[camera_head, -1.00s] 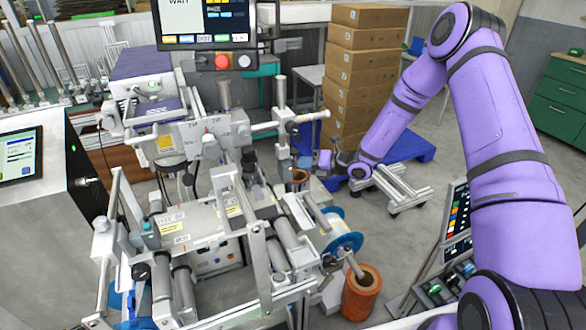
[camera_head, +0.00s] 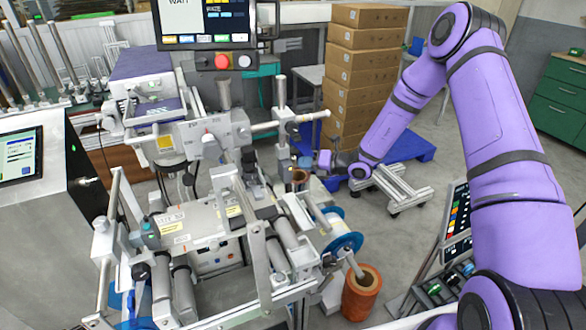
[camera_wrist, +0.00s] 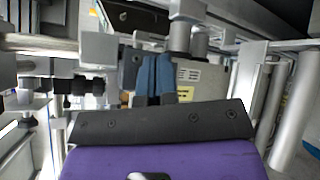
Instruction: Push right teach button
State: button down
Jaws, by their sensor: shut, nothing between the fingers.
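My gripper (camera_head: 308,162) is at the machine's right side, just right of an upright post with small dark devices (camera_head: 291,130). In the wrist view its two blue-grey fingers (camera_wrist: 155,80) lie close together, shut and empty, in front of a pale box with a yellow label (camera_wrist: 188,92). I cannot make out the right teach button for certain in either view. Whether the fingertips touch anything cannot be told.
Machine rods and rollers (camera_head: 285,235) crowd the space below and left of my gripper. A brown roll (camera_head: 362,295) stands front right. Stacked cartons (camera_head: 360,75) and a blue pallet (camera_head: 405,147) are behind. A monitor with a red button (camera_head: 221,62) hangs above.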

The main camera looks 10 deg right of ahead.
jog(key=shift+a, duration=0.15)
jog(key=shift+s+a, duration=0.1)
jog(key=shift+a, duration=0.2)
jog(key=shift+a, duration=0.35)
dwell(0.6)
jog(key=shift+d, duration=0.8)
jog(key=shift+d, duration=0.1)
jog(key=shift+w+d, duration=0.2)
jog(key=shift+d, duration=0.6)
jog(key=shift+w+d, duration=0.2)
jog(key=shift+d, duration=0.55)
jog(key=shift+w+d, duration=0.2)
jog(key=shift+d, duration=0.6)
